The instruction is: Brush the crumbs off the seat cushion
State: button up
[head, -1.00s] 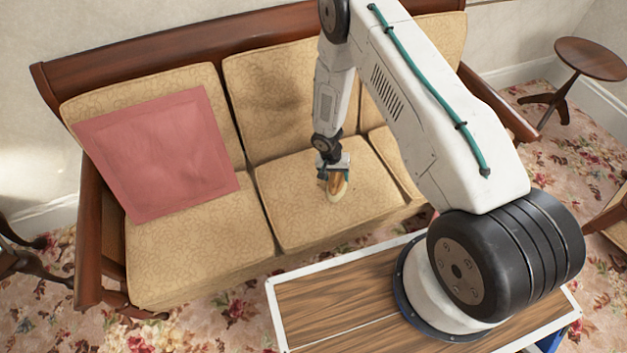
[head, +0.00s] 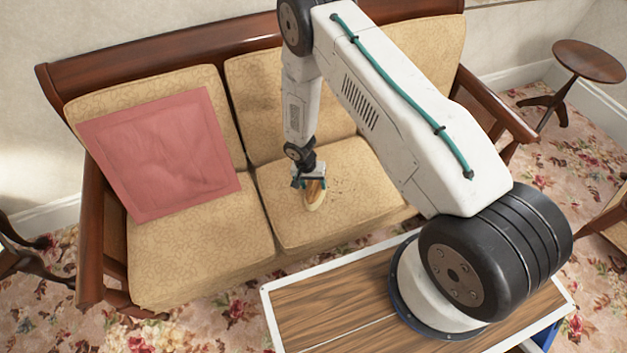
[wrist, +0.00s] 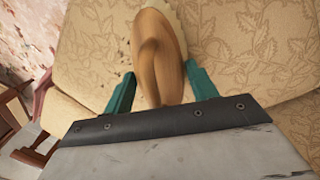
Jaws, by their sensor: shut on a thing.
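My gripper (head: 311,184) is shut on a wooden-handled brush (head: 315,197) over the middle seat cushion (head: 285,222) of the sofa. In the wrist view the brush (wrist: 160,58) stands between the two green fingers of my gripper (wrist: 160,90), with pale bristles at its far edge. The brush is low at the cushion; I cannot tell whether the bristles touch it. Dark crumbs (head: 338,186) lie scattered on the cushion just right of the brush. Some crumbs (wrist: 125,48) also show left of the brush in the wrist view.
A pink pillow (head: 160,155) leans on the left part of the sofa. The wooden armrest (head: 497,105) bounds the sofa on the right. A small round table (head: 590,62) stands at the far right. Floral carpet (head: 235,310) lies in front.

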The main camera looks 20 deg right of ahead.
jog(key=shift+a+r, duration=0.2)
jog(key=shift+a, duration=0.1)
jog(key=shift+r, duration=3.7)
jog(key=shift+d, duration=0.1)
